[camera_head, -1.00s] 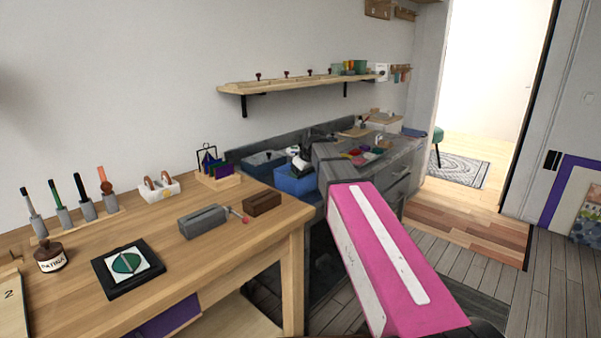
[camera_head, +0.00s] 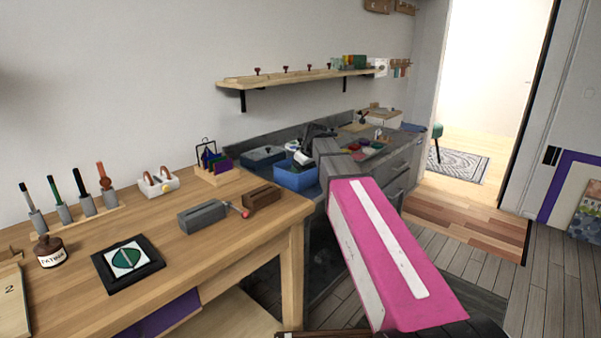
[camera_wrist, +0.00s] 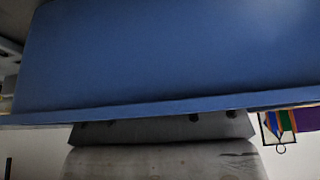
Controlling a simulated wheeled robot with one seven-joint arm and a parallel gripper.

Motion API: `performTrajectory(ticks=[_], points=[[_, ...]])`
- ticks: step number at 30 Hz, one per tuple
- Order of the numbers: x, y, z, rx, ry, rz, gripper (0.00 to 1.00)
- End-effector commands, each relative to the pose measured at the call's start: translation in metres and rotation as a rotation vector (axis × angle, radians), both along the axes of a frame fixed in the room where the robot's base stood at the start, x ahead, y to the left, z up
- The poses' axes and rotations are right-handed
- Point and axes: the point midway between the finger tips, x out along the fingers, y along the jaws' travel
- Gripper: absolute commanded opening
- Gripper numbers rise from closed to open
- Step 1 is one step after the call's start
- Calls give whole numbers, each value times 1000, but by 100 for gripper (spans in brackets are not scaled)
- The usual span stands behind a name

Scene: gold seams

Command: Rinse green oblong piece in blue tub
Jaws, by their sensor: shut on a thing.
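The blue tub (camera_head: 297,181) stands on the grey bench beyond the wooden table. Its blue wall (camera_wrist: 165,55) fills the upper part of the wrist view, very close to the camera. My gripper (camera_head: 303,159) is small and dark with white parts in the head view, at the tub's opening near its back edge. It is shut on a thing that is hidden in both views. I cannot make out the green oblong piece. Whether the gripper's tips are inside the tub or just above it, I cannot tell.
A darker tub (camera_head: 262,157) stands left of the blue one. A rack of coloured panels (camera_head: 214,164) is on the table's far edge, and also shows in the wrist view (camera_wrist: 287,122). A wall shelf (camera_head: 300,78) hangs above. Several coloured items lie right of my arm.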

Motion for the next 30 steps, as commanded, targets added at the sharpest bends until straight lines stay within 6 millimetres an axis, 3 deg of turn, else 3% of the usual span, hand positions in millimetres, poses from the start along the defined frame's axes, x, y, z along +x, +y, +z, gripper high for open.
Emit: performTrajectory(ticks=[30], points=[[-7,7,0,0,0,1,40]])
